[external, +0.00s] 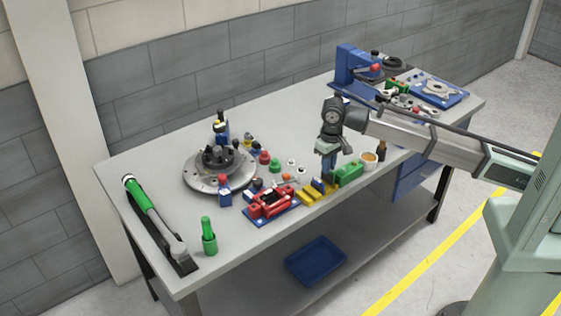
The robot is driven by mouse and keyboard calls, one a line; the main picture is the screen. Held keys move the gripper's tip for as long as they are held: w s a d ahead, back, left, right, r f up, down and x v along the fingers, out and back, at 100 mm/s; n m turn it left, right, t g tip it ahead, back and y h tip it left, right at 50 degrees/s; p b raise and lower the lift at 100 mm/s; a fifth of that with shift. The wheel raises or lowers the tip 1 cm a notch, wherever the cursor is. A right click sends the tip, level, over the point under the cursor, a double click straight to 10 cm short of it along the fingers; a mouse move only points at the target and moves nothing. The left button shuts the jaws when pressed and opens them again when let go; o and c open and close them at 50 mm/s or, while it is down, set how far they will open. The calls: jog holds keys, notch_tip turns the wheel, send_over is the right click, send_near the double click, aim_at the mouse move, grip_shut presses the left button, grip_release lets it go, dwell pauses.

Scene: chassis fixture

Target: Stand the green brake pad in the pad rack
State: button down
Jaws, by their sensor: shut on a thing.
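My gripper (328,178) points down at the front middle of the table, over the right end of a yellow slotted rack (308,196), which looks like the pad rack. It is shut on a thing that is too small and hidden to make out. A blue piece (318,186) stands in the rack, just left of the fingers. A green block (348,174) sits directly right of the fingers. I cannot tell whether it is the green brake pad or touches my gripper.
A red fixture (270,203) on a blue plate stands left of the rack. A round metal disc assembly (202,182) is farther left. A tan-filled cup (369,159) and a dark bottle (382,149) stand to the right. A green bottle (208,236) is near the front left.

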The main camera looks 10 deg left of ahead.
jog(key=shift+f, duration=1.05)
jog(key=c, duration=1.5)
grip_release()
jog(key=shift+r, duration=0.2)
jog(key=shift+r, duration=1.3)
jog(key=shift+o, duration=0.3)
jog(key=o, duration=0.5)
